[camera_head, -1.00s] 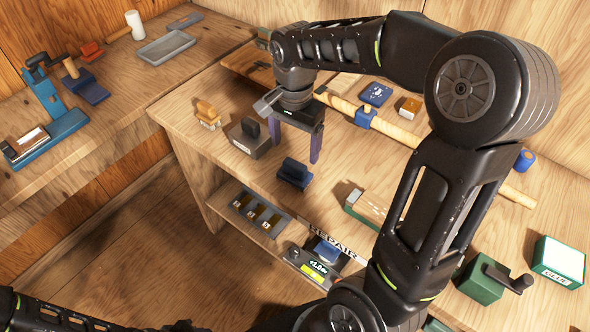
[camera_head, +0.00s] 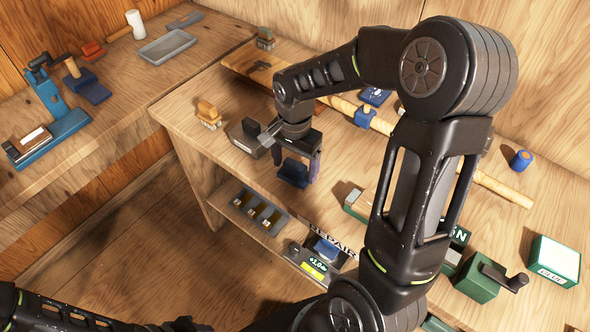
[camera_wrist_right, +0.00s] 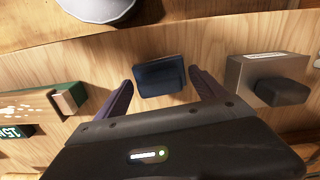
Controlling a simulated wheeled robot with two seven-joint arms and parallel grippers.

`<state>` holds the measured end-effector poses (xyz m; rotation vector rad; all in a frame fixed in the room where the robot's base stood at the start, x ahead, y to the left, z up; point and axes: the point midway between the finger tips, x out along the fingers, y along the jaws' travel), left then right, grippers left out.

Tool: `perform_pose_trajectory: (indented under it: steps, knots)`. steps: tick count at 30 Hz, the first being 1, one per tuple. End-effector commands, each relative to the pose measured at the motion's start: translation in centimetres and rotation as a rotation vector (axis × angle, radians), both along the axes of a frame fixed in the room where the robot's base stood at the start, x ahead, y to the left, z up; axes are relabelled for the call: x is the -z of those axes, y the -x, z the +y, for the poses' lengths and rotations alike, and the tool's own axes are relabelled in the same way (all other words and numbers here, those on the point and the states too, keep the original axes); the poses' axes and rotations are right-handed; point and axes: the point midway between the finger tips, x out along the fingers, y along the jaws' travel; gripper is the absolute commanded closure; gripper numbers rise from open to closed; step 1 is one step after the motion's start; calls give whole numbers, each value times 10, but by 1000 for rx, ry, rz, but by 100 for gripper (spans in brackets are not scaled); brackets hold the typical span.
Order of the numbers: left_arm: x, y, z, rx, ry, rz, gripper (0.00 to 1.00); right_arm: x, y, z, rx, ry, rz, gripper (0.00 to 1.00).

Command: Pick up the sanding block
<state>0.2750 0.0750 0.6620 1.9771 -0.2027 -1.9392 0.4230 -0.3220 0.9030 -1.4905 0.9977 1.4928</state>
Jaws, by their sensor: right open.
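A small dark blue block (camera_head: 292,174), which looks like the sanding block, sits near the front edge of the wooden bench. My right gripper (camera_head: 297,168) is open and pointing down over it, with a purple finger to each side. In the right wrist view the blue block (camera_wrist_right: 160,76) lies between the two spread fingers of the right gripper (camera_wrist_right: 162,80), with gaps still showing beside it.
A grey block with a dark knob (camera_head: 247,134) stands close on the left of the gripper, and an orange block (camera_head: 208,114) beyond it. A long rod (camera_head: 420,139) lies behind. A shelf tray (camera_head: 262,211) is below.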

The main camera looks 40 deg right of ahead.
Motion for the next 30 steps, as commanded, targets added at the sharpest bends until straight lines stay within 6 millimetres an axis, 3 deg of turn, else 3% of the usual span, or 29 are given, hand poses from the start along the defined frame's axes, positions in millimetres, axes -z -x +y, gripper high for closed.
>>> perform_pose_trajectory:
  steps: [17,30]
  knots:
    - [0,0,0,0,0,0,64,1,0,0,0,1,-1,20]
    - [0,0,0,0,0,0,64,1,0,0,0,1,-1,54]
